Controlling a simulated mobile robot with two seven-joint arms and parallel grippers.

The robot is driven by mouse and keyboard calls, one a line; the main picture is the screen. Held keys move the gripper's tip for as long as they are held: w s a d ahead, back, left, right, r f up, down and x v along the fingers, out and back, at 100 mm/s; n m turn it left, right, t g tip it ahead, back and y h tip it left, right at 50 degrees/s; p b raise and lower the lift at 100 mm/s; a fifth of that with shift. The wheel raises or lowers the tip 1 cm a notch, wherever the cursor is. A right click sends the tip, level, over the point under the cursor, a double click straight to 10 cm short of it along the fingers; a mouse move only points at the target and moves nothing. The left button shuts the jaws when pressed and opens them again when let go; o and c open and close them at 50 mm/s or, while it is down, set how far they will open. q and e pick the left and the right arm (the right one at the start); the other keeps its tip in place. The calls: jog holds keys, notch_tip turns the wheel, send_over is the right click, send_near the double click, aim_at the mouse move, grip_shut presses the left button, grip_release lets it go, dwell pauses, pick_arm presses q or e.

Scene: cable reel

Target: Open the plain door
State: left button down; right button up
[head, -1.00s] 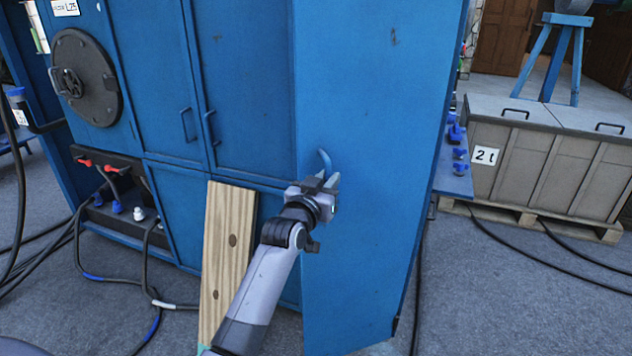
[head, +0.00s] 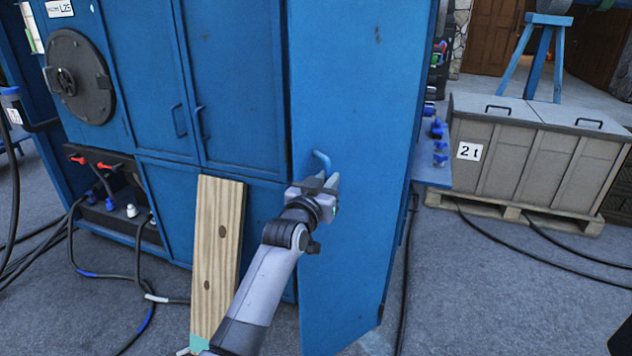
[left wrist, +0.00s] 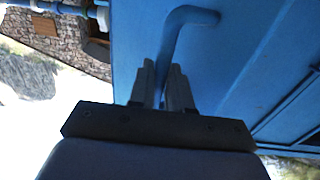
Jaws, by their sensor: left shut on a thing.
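The plain door (head: 350,250) is a tall blue panel, standing at an angle to the front of the blue cabinet, with its handle-side edge nearer to me. Its bent blue handle (head: 322,160) sits near that left edge. My left gripper (head: 329,181) is shut on the lower part of the handle. In the left wrist view the handle (left wrist: 188,18) bends away above the two fingers (left wrist: 161,68), which close around its shaft. The gripper hides the handle's lower end.
A wooden plank (head: 217,250) leans on the cabinet left of my arm. Black cables (head: 142,265) lie on the floor at left. The carpet (head: 480,300) right of the door is mostly clear.

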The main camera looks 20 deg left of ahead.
pick_arm(q)
jog(key=shift+d+r, duration=0.3)
jog(key=shift+d, duration=0.2)
jog(key=c, duration=1.2)
grip_release()
jog(key=shift+w+f, duration=0.15)
jog(key=shift+f, duration=0.05)
jog(key=shift+f, duration=0.1)
jog(key=shift+s+a, duration=0.15)
jog(key=shift+s, duration=1.65)
jog(key=shift+s+a, duration=0.15)
jog(key=shift+s, duration=1.65)
jog(key=shift+c, duration=0.5)
